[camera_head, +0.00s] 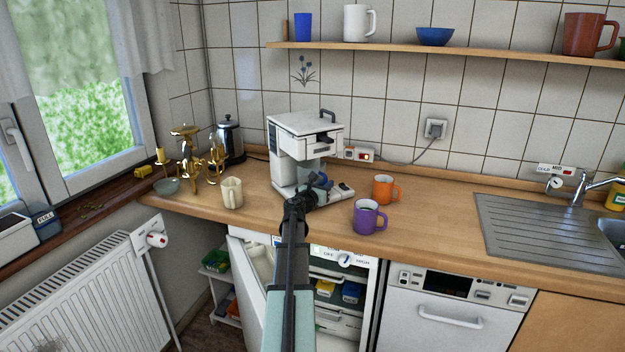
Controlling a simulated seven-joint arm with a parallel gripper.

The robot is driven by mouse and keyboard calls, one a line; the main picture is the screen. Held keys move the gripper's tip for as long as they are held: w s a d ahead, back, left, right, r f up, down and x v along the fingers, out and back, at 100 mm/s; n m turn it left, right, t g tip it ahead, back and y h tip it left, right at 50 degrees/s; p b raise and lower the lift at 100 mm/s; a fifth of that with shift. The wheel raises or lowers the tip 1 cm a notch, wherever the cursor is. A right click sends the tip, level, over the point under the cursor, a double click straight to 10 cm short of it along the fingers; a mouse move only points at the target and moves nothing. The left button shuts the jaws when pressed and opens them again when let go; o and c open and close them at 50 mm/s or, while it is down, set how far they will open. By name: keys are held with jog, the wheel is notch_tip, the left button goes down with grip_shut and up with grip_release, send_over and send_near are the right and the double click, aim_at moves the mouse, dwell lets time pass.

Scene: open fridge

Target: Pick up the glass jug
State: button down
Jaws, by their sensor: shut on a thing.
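The glass jug (309,170) is a see-through shape in the white coffee machine (300,126), under its top part and above its base. Much of the jug is hard to make out against the machine. My gripper (321,183) reaches in from the front over the counter's edge, at the front of the coffee machine. Its fingers are at the jug's near side and are shut on it, seemingly at the handle. The contact itself is small and partly hidden by my dark wrist. I cannot tell whether the jug is lifted off the base.
A purple mug (369,217) and an orange mug (385,189) stand right of the machine. The open fridge (345,280) is below my arm. The counter before the sink (520,225) is clear.

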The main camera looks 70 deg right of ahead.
aim_at(325, 178)
dwell(0.4)
jog(key=shift+r, duration=2.45)
